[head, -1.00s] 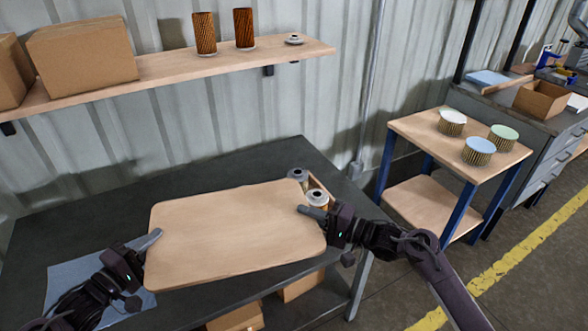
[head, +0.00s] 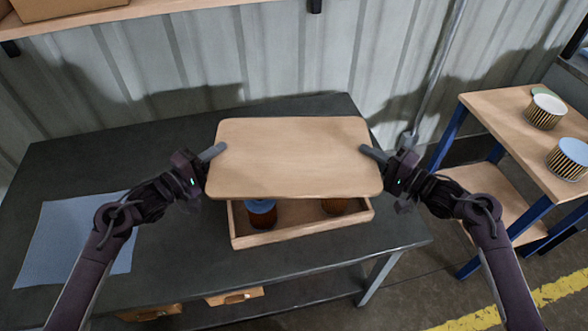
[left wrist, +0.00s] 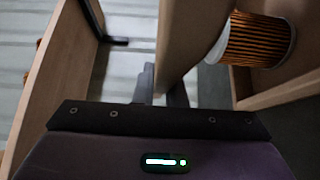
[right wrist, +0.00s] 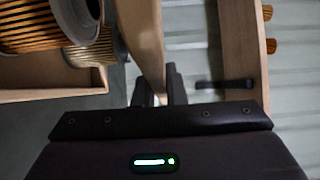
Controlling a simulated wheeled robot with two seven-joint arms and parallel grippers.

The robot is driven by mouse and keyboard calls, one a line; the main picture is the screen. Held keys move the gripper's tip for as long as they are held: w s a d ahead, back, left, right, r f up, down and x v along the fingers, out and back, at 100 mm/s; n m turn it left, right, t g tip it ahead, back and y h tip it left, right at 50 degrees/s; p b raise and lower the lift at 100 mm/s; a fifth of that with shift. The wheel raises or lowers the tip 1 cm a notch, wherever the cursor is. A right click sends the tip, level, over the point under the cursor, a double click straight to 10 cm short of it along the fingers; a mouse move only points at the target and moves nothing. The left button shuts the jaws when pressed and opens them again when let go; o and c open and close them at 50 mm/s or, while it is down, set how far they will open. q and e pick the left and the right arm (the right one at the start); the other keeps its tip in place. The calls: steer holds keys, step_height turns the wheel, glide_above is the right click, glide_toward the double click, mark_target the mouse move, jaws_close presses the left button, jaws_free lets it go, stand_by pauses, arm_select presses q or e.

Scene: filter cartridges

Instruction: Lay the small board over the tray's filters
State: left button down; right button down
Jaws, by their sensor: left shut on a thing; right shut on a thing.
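The small wooden board (head: 292,158) is held up between my two grippers above the tray and covers the tray's back part in the head view. My left gripper (head: 214,152) is shut on the board's left edge. My right gripper (head: 370,152) is shut on its right edge. The wooden tray (head: 300,230) stands on the dark table. Inside its front part show a filter with a blue top (head: 261,212) and a brown filter (head: 334,206). Pleated filters also show in the left wrist view (left wrist: 258,40) and right wrist view (right wrist: 30,28). Any filters farther back are hidden by the board.
The dark table (head: 170,235) has a blue sheet (head: 75,240) at its left. A side table (head: 500,130) with several filters stands at the right. A shelf (head: 150,10) runs along the wall above. The table is clear around the tray.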

arm_select(q)
steer(key=shift+a+r, duration=0.1)
steer(key=shift+r, duration=0.1)
arm_select(e)
steer(key=shift+r, duration=0.15)
arm_select(q)
steer(key=shift+f, duration=0.15)
arm_select(e)
steer(key=shift+d, duration=0.1)
